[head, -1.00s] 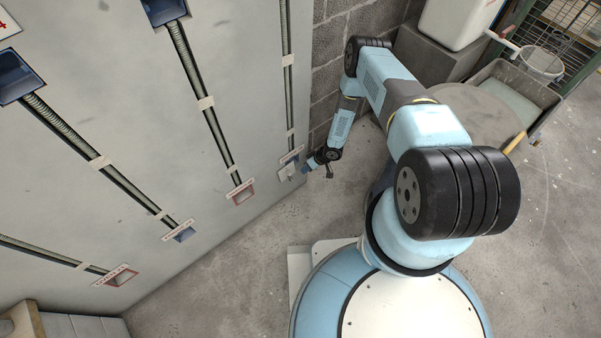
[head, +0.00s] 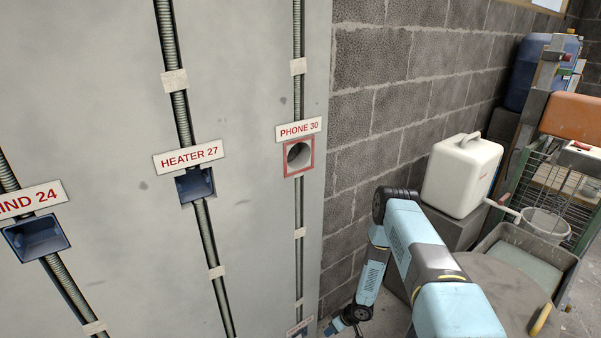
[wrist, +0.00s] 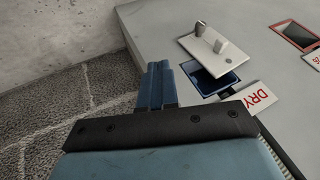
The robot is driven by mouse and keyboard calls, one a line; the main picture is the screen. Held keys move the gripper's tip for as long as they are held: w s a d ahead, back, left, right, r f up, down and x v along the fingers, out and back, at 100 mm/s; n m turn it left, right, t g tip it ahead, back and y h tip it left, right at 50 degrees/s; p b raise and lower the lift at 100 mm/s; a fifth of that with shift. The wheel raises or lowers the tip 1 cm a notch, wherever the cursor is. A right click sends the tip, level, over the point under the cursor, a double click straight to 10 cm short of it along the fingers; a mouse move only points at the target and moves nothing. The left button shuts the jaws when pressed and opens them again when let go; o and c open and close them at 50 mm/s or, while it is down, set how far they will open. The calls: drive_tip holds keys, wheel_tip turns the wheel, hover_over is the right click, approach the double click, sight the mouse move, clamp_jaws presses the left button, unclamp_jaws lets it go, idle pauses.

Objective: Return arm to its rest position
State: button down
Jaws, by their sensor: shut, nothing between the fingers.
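My gripper (wrist: 160,85) is shut and empty in the wrist view, its two blue fingers side by side. Beside the fingers is a blue wall box (wrist: 222,82) with a label reading "DRY", the rest of it cut off. A pale cover plate (wrist: 216,46) with a raised tab and a small knob lies over part of this box's opening, and the fingers look apart from it. In the head view my gripper (head: 334,328) is low by the wall's right edge, partly cut off by the frame, and my arm reaches down to it from the right.
The pale wall carries conduits, blue boxes at HEATER 27 (head: 196,185) and a label ending "IND 24" (head: 35,238), and a red-framed box at PHONE 30 (head: 299,157). A white canister (head: 461,177), a grey tub (head: 528,255) and a block wall (head: 400,80) stand at right.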

drive_tip(key=w+d+r+t+h, duration=0.1)
drive_tip(key=w+d+r, duration=0.3)
drive_tip(key=r, duration=0.5)
drive_tip(key=w+d+r+m+t+h, duration=0.1)
drive_tip(key=w+r+h, duration=0.1)
drive_tip(key=w+r, duration=0.6)
drive_tip(key=w+d+r+t+h, duration=0.1)
drive_tip(key=w+d+r, duration=0.25)
drive_tip(key=r, duration=0.65)
drive_tip(key=d+r+m+t+h, duration=0.1)
drive_tip(key=d+r+h, duration=0.1)
drive_tip(key=r, duration=1.2)
drive_tip(key=d+r+m+t+h, duration=0.1)
drive_tip(key=d+r, duration=0.1)
drive_tip(key=r, duration=1.3)
drive_tip(key=s+d+r+m+h, duration=0.1)
drive_tip(key=s+r+m, duration=0.1)
drive_tip(key=s+r, duration=0.8)
drive_tip(key=s+r+m+h, duration=0.1)
drive_tip(key=s+r, duration=0.6)
drive_tip(key=r, duration=0.5)
drive_tip(key=s+a+r+m+y, duration=0.1)
drive_tip(key=s+r, duration=0.2)
drive_tip(key=s, duration=1)
drive_tip(key=s+a+r+y, duration=0.1)
drive_tip(key=s+r, duration=0.3)
drive_tip(key=s, duration=0.8)
drive_tip(key=shift+s+a+m+y, duration=0.3)
drive_tip(key=shift+s+a+m, duration=0.1)
drive_tip(key=shift+a, duration=0.4)
